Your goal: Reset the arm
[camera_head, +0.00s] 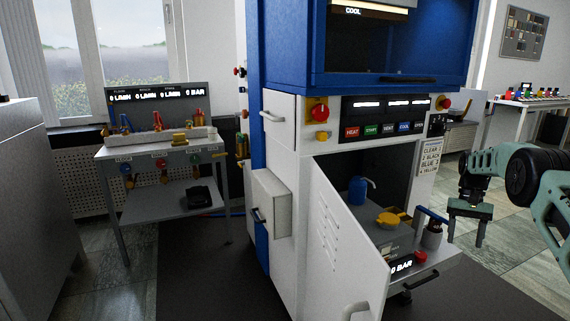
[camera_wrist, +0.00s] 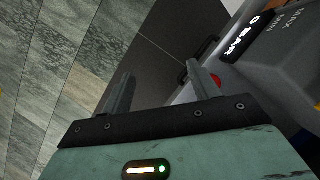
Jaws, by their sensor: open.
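My gripper (camera_head: 465,228) hangs at the right in the head view, on my pale green arm, fingers pointing down. It is to the right of the pulled-out lower shelf of the press (camera_head: 285,175). In the wrist view my gripper (camera_wrist: 160,85) shows two fingers spread wide with nothing between them. Past the fingers are the dark floor mat, the grey tiles and a black handle (camera_wrist: 184,72) on the press. My gripper is apart from everything in view.
The white press door (camera_head: 340,240) stands open. Inside are a blue bottle (camera_head: 357,190) and a yellow item (camera_head: 390,218). A pump with a blue handle (camera_head: 432,232) stands near my gripper. A side table (camera_head: 165,213) stands at the left. Tiled floor is free at the right.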

